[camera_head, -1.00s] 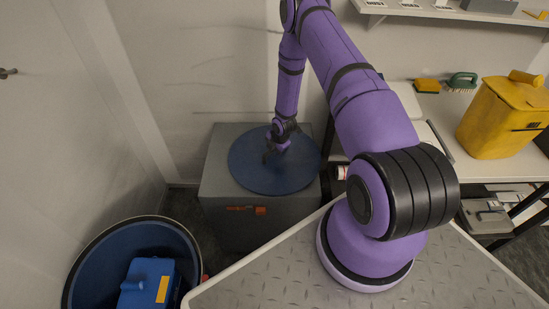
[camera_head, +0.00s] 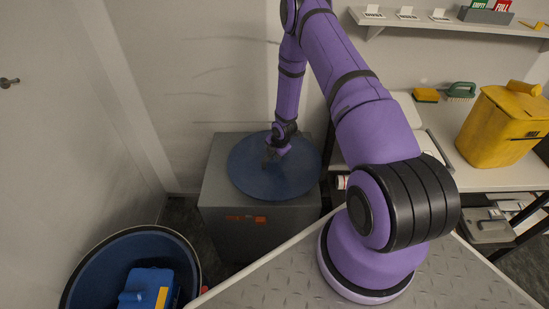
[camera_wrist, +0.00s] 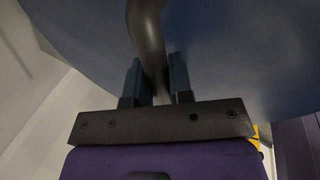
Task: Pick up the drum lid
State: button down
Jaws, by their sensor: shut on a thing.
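The drum lid (camera_head: 245,168) is a round, dark blue disc. In the head view it is above the top of a grey cabinet, and I cannot tell whether it touches the top. My gripper (camera_head: 271,157) is over the lid, near its middle. In the wrist view the lid (camera_wrist: 235,50) fills most of the picture, and a dark curved handle (camera_wrist: 148,40) runs between the two fingers of my gripper (camera_wrist: 156,78). The gripper is shut on this handle.
An open blue drum (camera_head: 90,262) with a blue box (camera_head: 148,288) inside stands at lower left. A bench at right holds a yellow bin (camera_head: 500,125). A shelf (camera_head: 450,22) is on the wall above.

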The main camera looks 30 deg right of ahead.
jog(key=shift+s+a+r, duration=0.1)
jog(key=shift+s+r, duration=0.1)
jog(key=shift+r, duration=0.2)
jog(key=r, duration=0.1)
send_over(283, 190)
jog(key=shift+s+r, duration=0.1)
jog(key=shift+r, duration=0.1)
jog(key=w+a+r+m+g+h, duration=0.1)
jog(key=w+a+r+m, duration=0.3)
jog(key=r+m, duration=0.5)
jog(key=w+a+r+m+g+h, duration=0.2)
jog(key=w+a+r+m, duration=0.3)
jog(key=w+r+m, duration=0.3)
jog(key=shift+w+r+m+h, duration=0.4)
jog(key=shift+r+m+h, duration=0.1)
jog(key=shift+r+m, duration=0.85)
jog(key=shift+f, duration=0.2)
